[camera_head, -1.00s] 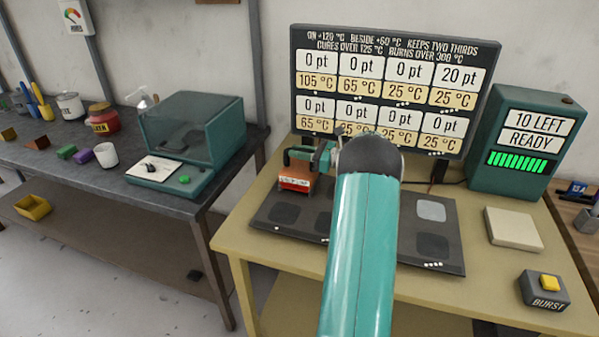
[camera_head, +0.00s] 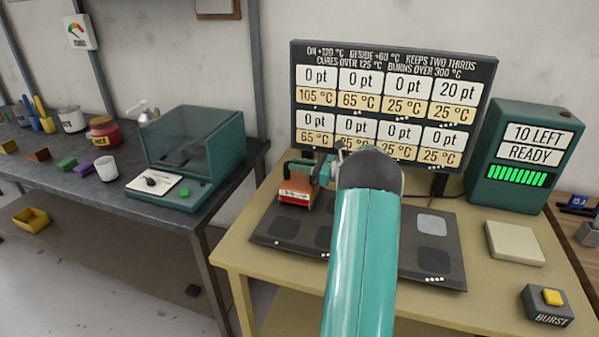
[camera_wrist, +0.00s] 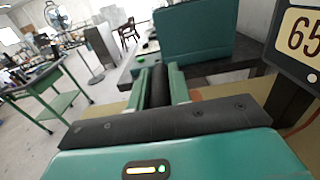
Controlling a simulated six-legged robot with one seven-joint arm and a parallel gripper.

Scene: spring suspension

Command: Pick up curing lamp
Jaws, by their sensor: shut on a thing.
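The curing lamp (camera_head: 295,191) is a small orange-red block with a white label band and a dark handle on top. It is at the back left of the dark pad mat (camera_head: 376,270) in the head view. I cannot tell whether it touches the mat or hangs just above it. My gripper (camera_head: 321,172) is at the lamp's right side, partly hidden by my arm. In the wrist view, the green fingers (camera_wrist: 160,85) close on the dark bar of the handle (camera_wrist: 158,88). The lamp's body is mostly hidden there.
A board of points and temperatures (camera_head: 390,105) stands behind the mat. A green READY box (camera_head: 522,160), a pale plate (camera_head: 515,243) and a BURST button (camera_head: 547,305) are at the right. A clear-lidded case (camera_head: 190,155) sits on the dark bench at the left.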

